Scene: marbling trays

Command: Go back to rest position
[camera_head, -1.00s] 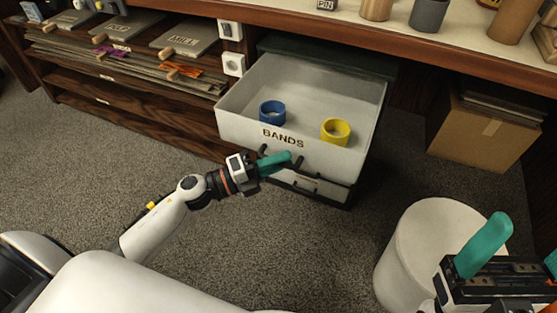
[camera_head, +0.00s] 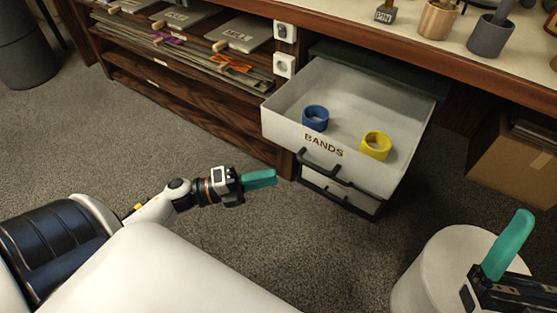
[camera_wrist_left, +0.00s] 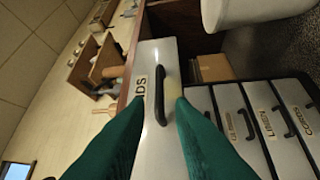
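My left gripper (camera_head: 260,179), with green fingers, is in the air left of the open drawer labelled BANDS (camera_head: 292,128) in the head view. In the left wrist view its fingers (camera_wrist_left: 160,103) are apart with nothing held between them. The drawer's dark handle (camera_wrist_left: 159,95) shows beyond the fingertips, apart from them. My right gripper is cut off at the lower right of the head view. One green finger (camera_head: 508,245) shows with clear space beside it; the other is outside the frame.
A blue band (camera_head: 315,118) and a yellow band (camera_head: 376,146) lie in the drawer. A white cylinder (camera_head: 440,265) stands near my right gripper. A cardboard box (camera_head: 512,165) is under the counter (camera_head: 350,28). Carpet is clear left of the drawer.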

